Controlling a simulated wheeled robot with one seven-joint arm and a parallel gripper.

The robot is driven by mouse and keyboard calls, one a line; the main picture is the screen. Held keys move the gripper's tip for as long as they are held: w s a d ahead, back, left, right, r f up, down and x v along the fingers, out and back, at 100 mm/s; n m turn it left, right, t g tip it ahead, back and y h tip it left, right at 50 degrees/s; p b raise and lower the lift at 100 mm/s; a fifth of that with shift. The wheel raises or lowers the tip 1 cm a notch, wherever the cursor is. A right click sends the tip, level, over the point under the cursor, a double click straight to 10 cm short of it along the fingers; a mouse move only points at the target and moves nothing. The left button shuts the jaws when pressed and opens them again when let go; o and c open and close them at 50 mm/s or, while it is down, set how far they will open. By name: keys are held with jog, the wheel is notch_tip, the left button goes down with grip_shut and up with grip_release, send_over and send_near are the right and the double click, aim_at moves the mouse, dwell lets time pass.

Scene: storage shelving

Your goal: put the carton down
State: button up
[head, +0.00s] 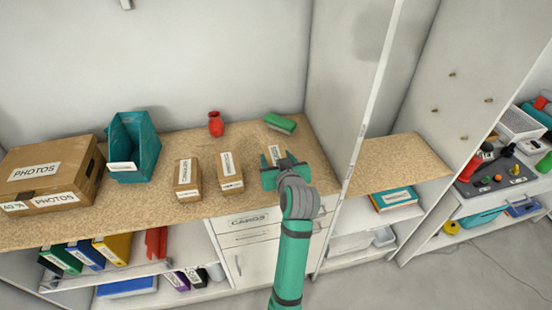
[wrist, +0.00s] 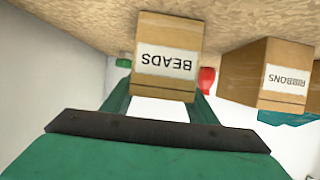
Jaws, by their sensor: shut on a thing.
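The carton is a small brown box with a white BEADS label (wrist: 166,58). In the wrist view it sits between the green fingers of my gripper (wrist: 160,98), which is shut on it. In the head view my gripper (head: 283,168) is over the right part of the wooden counter (head: 160,205), and the carton's top (head: 275,149) shows just beyond the fingers. The wrist picture is upside down, with the counter along its top. The carton is upright, at or close to the counter; I cannot tell if it touches.
A RIBBONS carton (wrist: 268,75) stands beside it; the head view shows two small cartons (head: 229,170) (head: 187,178) to the left. A red vase (head: 216,124) and green object (head: 280,123) are behind. A teal bin (head: 146,150) and PHOTOS box (head: 75,165) stand left. A tall panel (head: 345,90) bounds the right.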

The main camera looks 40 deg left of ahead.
jog(key=o, duration=1.6)
jog(key=shift+f, duration=0.1)
